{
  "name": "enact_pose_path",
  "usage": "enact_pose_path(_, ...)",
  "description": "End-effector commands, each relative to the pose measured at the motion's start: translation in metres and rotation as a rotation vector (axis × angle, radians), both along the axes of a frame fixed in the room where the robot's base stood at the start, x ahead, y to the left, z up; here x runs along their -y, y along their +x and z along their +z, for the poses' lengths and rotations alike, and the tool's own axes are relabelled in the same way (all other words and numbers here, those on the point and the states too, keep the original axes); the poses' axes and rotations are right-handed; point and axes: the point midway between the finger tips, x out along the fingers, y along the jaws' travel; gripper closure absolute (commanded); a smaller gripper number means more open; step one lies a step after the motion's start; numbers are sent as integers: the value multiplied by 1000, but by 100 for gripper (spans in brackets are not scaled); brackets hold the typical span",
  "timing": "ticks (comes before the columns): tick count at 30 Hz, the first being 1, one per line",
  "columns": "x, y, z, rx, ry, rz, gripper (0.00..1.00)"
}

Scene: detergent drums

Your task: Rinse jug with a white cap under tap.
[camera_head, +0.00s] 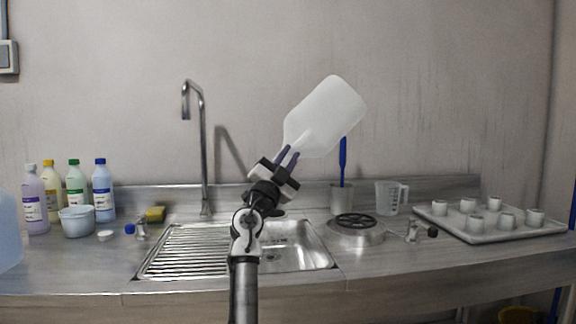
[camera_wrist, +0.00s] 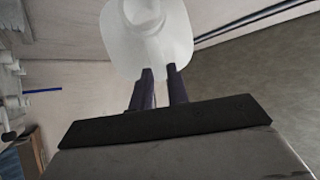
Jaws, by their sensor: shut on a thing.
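The translucent white jug (camera_head: 328,112) is in the air above the right part of the sink, tilted, with its narrow end low and left, close to my fingers. My gripper (camera_head: 287,157) is shut on it at this end. In the wrist view the jug (camera_wrist: 180,45) fills the top middle, beyond my gripper (camera_wrist: 161,78). Its exact grip spot is unclear. No cap can be made out on the jug. The metal tap (camera_head: 203,150) stands left of the jug, apart from it, its spout at about jug height. No water shows. The sink (camera_head: 300,240) lies below, partly hidden by my arm.
Several bottles (camera_head: 102,190), a white bowl (camera_head: 77,222), a small white disc (camera_head: 105,236) and a yellow sponge (camera_head: 155,214) stand left. Right are a round metal drain piece (camera_head: 355,236), a measuring jug (camera_head: 390,198) and a tray (camera_head: 540,226) of cups. The ribbed drainboard (camera_head: 185,250) is bare.

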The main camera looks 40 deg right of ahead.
Motion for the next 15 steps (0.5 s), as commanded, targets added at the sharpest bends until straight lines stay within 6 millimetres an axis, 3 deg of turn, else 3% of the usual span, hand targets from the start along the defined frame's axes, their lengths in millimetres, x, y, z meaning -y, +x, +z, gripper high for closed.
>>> enact_pose_path(15, 0, 0, -3, -20, -80, 1, 100)
